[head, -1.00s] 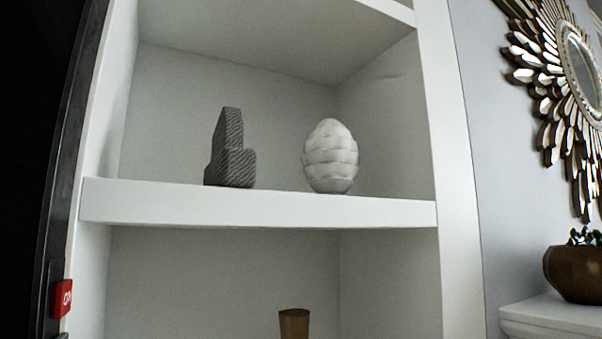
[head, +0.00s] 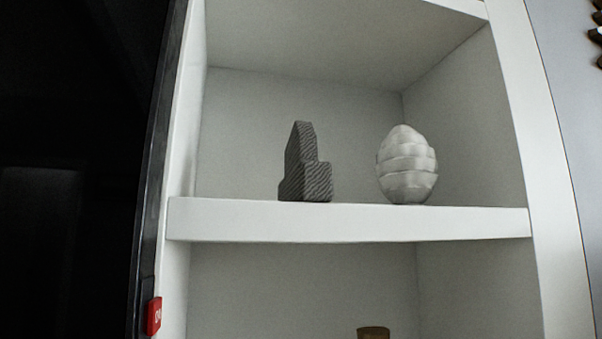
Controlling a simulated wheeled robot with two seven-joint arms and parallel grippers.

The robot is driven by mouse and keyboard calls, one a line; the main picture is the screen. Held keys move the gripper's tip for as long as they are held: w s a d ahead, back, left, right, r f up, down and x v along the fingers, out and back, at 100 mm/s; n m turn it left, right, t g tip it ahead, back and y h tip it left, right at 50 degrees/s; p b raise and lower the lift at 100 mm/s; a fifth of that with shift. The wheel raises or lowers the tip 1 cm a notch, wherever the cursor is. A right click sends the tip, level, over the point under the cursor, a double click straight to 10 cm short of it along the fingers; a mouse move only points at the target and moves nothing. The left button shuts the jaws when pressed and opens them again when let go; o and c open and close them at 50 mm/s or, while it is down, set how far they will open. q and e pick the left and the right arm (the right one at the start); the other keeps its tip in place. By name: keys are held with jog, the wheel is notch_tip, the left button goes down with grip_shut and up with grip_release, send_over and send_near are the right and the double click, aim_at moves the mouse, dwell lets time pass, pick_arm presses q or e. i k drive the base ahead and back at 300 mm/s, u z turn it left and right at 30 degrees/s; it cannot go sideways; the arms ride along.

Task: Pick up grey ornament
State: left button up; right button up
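A dark grey, finely striped ornament (head: 306,170) with a stepped shape stands upright on a white shelf board (head: 350,221) in the head view. Its taller part is on the left and its lower block on the right. A pale, layered, egg-shaped ornament (head: 407,168) stands to its right, with a gap between them. Neither of my grippers shows in the head view.
The white shelf unit has side walls, a back and a board above that enclose the ornaments. A brown object (head: 373,333) shows partly in the compartment below. A black panel (head: 80,170) with a red tag (head: 154,316) stands at the left.

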aim_at(307, 179)
jog(key=u, duration=0.55)
jog(key=k, duration=1.25)
jog(key=z, duration=0.05)
jog(key=i, duration=0.7)
jog(key=u, duration=0.05)
